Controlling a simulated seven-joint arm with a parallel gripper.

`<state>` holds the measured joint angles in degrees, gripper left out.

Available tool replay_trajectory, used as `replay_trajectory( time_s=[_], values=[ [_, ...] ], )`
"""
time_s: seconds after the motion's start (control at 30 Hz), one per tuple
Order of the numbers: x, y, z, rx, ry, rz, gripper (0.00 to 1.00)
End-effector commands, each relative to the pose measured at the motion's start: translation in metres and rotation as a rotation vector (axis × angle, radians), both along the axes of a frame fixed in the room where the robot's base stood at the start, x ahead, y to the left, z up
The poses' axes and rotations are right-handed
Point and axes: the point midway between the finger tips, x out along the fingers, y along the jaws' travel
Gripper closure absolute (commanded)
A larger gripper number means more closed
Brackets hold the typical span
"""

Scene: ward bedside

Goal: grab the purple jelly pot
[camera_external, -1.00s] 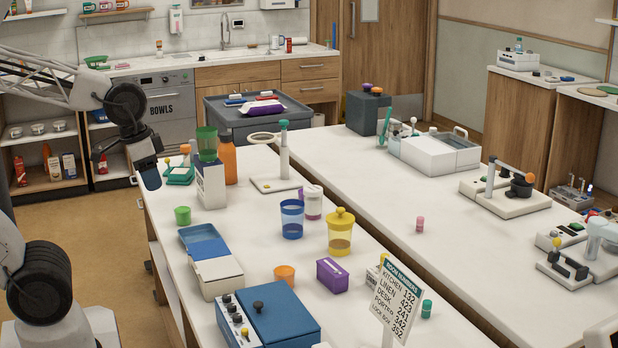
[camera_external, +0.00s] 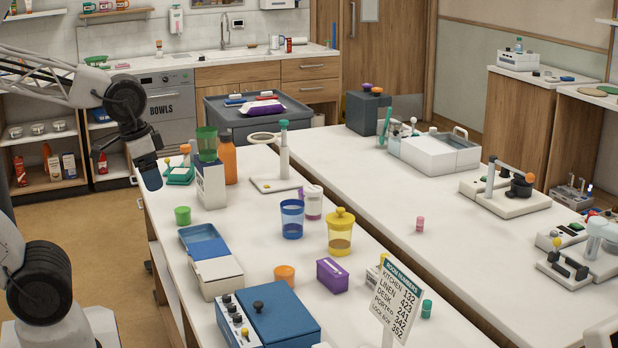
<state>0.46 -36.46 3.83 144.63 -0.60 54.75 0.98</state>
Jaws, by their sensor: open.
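A small clear pot with a purple lid and a pale label (camera_external: 313,205) stands on the near white counter, just right of and partly behind a blue cup. A purple block-shaped container with a white label (camera_external: 332,275) sits nearer the camera on the same counter. I cannot tell for sure which of the two is the jelly pot. My gripper (camera_external: 151,178) hangs at the counter's left edge, fingers down, open and empty. It is well to the left of both purple things and touches nothing.
A yellow lidded jar (camera_external: 340,234) stands close right. Open blue-and-white boxes (camera_external: 211,262) lie along the left edge.

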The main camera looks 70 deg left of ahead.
Motion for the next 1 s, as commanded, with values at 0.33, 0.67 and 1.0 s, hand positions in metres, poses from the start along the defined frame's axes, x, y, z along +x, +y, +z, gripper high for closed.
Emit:
replay_trajectory(
  time_s=[0.33, 0.67, 1.0],
  values=[
    [0.003, -0.001, 0.045, -0.011, -0.002, 0.013, 0.13],
    [0.046, -0.007, 0.054, -0.184, -0.027, 0.207, 0.13],
    [0.157, 0.003, 0.077, -0.578, -0.07, 0.684, 0.13]
  ],
)
